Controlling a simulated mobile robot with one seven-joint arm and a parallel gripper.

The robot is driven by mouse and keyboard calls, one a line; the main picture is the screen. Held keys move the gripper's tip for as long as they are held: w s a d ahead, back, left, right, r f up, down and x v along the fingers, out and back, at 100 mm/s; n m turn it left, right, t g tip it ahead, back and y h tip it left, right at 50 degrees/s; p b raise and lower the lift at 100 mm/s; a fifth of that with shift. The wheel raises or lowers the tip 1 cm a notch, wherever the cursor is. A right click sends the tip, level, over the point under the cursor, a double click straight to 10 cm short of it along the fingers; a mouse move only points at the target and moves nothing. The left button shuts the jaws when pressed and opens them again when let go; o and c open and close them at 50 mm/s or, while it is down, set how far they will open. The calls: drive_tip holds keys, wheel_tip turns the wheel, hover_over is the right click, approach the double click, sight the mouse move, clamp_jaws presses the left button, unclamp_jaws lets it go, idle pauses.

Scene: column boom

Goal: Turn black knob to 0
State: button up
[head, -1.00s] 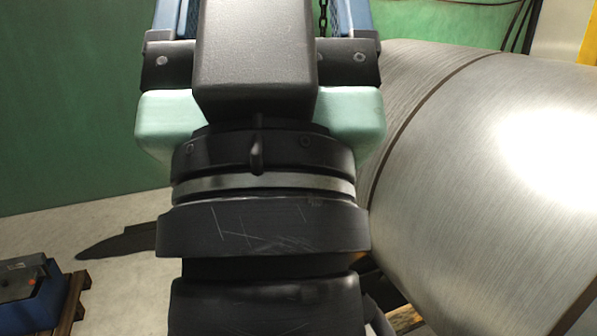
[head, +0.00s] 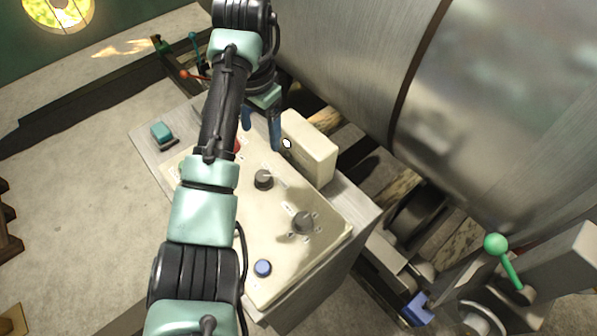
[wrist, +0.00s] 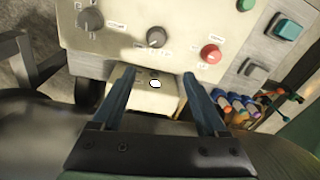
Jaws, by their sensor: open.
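A control box has a cream panel (head: 205,262) with two dark round knobs. The blacker knob (head: 263,179), with a paler top, sits mid-panel; it also shows in the wrist view (wrist: 156,37). A greyer knob (head: 304,222) with a pointer is to its lower right, at upper left in the wrist view (wrist: 90,20). The dial marks are too small to read. My gripper (head: 262,136) is open, its blue fingers beyond the blacker knob, near a cream block. In the wrist view its fingers (wrist: 160,82) are apart, the knob beyond their tips, with nothing gripped.
The cream block (head: 315,150) stands up at the panel's far edge, close to the fingers. A red button (wrist: 210,53), a blue button (head: 262,268) and a teal button (head: 162,132) are nearby. A large metal roll (head: 350,60) fills the upper right; a green-knobbed lever (head: 505,260) stands right.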

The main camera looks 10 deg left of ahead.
sight(263, 175)
drive_tip(key=shift+g, duration=0.4)
drive_tip(key=f, duration=0.4)
drive_tip(key=f+b, duration=0.1)
drive_tip(key=f, duration=0.4)
drive_tip(key=s+f+b, duration=0.1)
drive_tip(key=f, duration=0.3)
drive_tip(key=shift+a+f, duration=0.3)
drive_tip(key=shift+f, duration=0.1)
drive_tip(key=shift+c, duration=0.2)
clamp_jaws()
